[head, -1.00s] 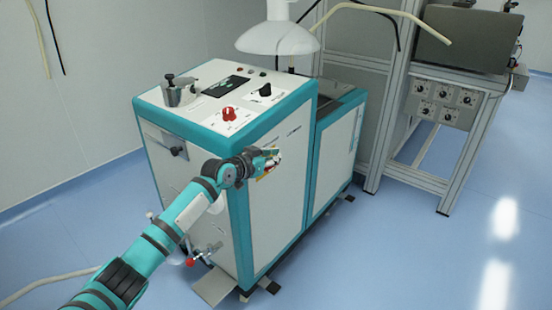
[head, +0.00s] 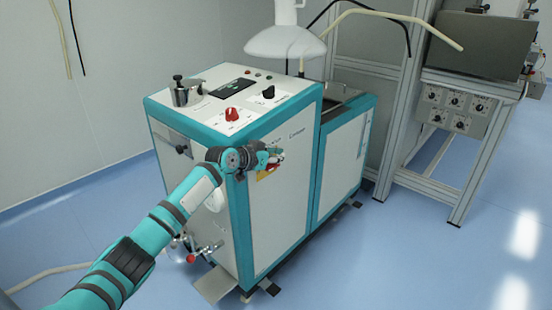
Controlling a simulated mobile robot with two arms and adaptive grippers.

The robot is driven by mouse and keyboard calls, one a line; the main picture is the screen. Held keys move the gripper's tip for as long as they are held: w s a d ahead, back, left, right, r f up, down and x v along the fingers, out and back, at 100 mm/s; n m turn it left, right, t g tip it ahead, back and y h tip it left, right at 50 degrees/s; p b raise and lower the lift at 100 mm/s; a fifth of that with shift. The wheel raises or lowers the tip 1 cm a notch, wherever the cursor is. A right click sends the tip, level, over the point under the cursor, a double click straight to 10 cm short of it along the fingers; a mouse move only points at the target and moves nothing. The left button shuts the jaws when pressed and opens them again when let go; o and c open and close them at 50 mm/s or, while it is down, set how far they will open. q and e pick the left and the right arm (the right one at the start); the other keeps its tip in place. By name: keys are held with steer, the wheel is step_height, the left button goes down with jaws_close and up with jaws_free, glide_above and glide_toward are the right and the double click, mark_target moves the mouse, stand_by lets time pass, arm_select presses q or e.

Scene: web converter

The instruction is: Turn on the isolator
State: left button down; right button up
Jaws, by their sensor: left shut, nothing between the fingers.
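The teal and white machine (head: 282,205) stands on the floor in the middle of the head view. A small yellow and red patch (head: 266,173) shows on its front-right side face, right by my left gripper; it looks like the isolator, but the gripper hides most of it. My left gripper (head: 273,157) is shut and empty in front of that face. I cannot tell whether its fingertips touch the isolator, nor which way the isolator is turned. My right gripper is not in view.
The machine's top carries a red knob (head: 231,114), a black knob (head: 268,92), a dark display (head: 231,87) and a metal pot (head: 185,92). A white lamp-like hood (head: 286,42) hangs above. A metal frame with a knob panel (head: 455,107) stands right. The right-hand floor is clear.

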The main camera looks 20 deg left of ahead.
arm_select(q)
steer(key=shift+w+d, duration=0.2)
steer(key=shift+w, duration=0.25)
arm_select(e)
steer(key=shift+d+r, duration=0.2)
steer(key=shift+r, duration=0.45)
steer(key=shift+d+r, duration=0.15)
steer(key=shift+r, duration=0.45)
arm_select(q)
steer(key=shift+r, duration=0.15)
steer(key=r+p+v, duration=0.1)
steer(key=p+v, duration=0.1)
steer(key=v, duration=0.8)
steer(key=w+r+p+v, duration=0.1)
steer(key=p+v, duration=0.2)
steer(key=v, duration=0.8)
steer(key=shift+r+p, duration=0.3)
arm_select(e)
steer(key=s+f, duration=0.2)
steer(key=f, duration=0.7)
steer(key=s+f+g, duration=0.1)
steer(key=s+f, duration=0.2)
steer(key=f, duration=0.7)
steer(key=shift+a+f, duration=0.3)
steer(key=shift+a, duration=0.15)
arm_select(q)
steer(key=shift+d, duration=0.15)
